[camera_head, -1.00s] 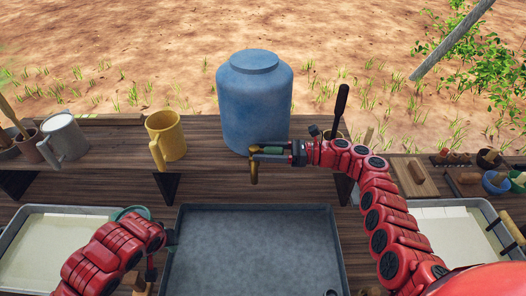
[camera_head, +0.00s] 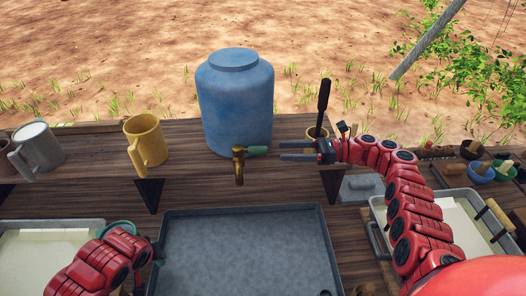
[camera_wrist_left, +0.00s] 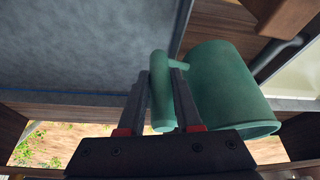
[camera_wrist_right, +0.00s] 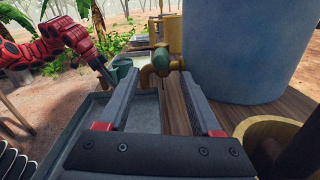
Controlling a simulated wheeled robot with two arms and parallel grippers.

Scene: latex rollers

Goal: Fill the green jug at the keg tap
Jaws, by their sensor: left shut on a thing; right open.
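The blue keg (camera_head: 235,105) stands on the wooden shelf. Its brass tap (camera_head: 239,170) points down over the back edge of the grey tray, with the green tap handle (camera_head: 257,150) pointing right. My right gripper (camera_head: 281,149) is open and empty, just right of the handle and apart from it; the tap also shows beyond its fingers in the right wrist view (camera_wrist_right: 158,68). My left gripper (camera_wrist_left: 161,72) is shut on the handle of the green jug (camera_wrist_left: 228,90). In the head view the jug (camera_head: 120,227) is mostly hidden behind my left arm, left of the tray. Its inside is hidden.
The grey tray (camera_head: 245,212) is empty below the tap. A yellow mug (camera_head: 147,141) and a grey mug (camera_head: 38,149) stand left of the keg. A pot (camera_head: 314,134) with a dark-handled tool stands right of it. Pale-filled trays lie at both sides.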

